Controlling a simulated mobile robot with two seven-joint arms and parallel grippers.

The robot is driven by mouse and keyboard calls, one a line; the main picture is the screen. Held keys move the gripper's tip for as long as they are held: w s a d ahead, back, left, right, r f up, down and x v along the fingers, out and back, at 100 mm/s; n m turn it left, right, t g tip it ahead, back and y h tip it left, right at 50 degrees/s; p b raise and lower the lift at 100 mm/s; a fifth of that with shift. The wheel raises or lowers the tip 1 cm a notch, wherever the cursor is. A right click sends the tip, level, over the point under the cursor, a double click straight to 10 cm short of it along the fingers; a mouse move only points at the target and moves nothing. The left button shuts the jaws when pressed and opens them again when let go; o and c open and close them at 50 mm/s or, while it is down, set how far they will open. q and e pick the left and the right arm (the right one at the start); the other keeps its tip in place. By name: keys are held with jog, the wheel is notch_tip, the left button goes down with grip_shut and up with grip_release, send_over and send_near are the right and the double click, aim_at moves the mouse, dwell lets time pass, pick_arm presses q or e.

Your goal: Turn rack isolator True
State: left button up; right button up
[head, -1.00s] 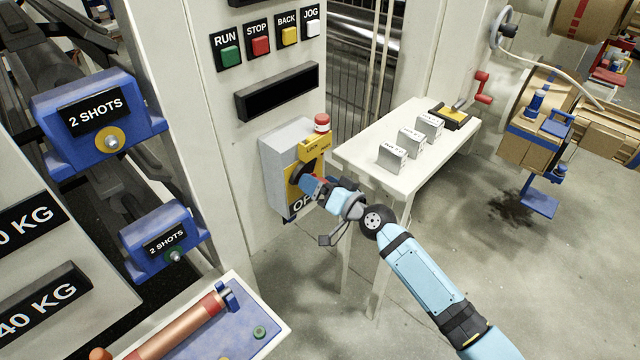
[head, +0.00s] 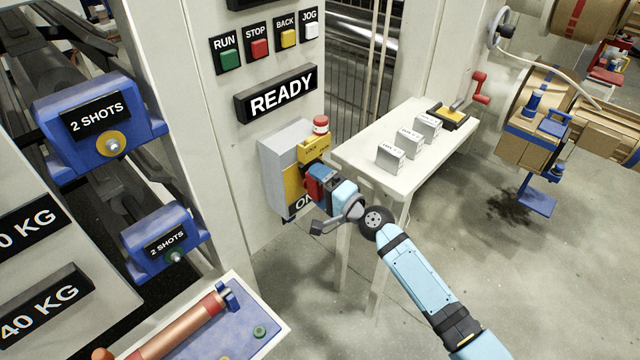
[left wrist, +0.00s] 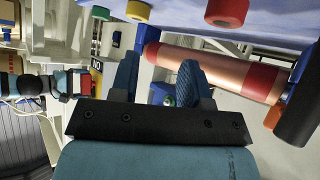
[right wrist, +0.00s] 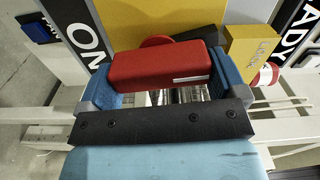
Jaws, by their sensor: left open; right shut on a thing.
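The rack isolator is a grey box (head: 278,172) with a yellow plate (head: 292,190) on the white panel in the head view. Its red handle (right wrist: 165,68) lies between the fingers of my right gripper (head: 322,184), which is shut on it. The label (right wrist: 85,38) beside the handle reads ON in the right wrist view and is partly hidden in the head view. A yellow lock tab (head: 314,150) and a red-topped cap (head: 320,125) sit above the handle. My left gripper (left wrist: 160,82) is open and empty in the left wrist view.
A display (head: 277,94) above the isolator reads READY, with RUN, STOP, BACK and JOG buttons over it. A white table (head: 385,190) with small boxes stands just right of my right gripper. A copper roller (left wrist: 215,70) is near my left gripper.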

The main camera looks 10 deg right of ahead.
pick_arm(q)
jog(key=shift+d+r, duration=0.2)
jog(key=shift+d, duration=0.1)
pick_arm(e)
jog(key=shift+f+m, duration=0.1)
jog(key=shift+m, duration=0.4)
pick_arm(q)
jog(key=shift+w+a, duration=0.1)
pick_arm(e)
jog(key=o, duration=0.6)
pick_arm(q)
jog(key=shift+a, duration=0.1)
pick_arm(e)
jog(key=shift+s+d, duration=0.1)
jog(key=shift+s, duration=0.05)
jog(key=shift+s+d, duration=0.2)
jog(key=shift+s, duration=0.1)
pick_arm(q)
jog(key=shift+w+d+b, duration=0.1)
jog(key=shift+d+b, duration=0.15)
jog(key=shift+b, duration=0.35)
jog(key=shift+f, duration=0.15)
pick_arm(e)
jog(key=v, duration=1.2)
jog(key=shift+s+d, duration=0.2)
jog(key=shift+s, duration=0.15)
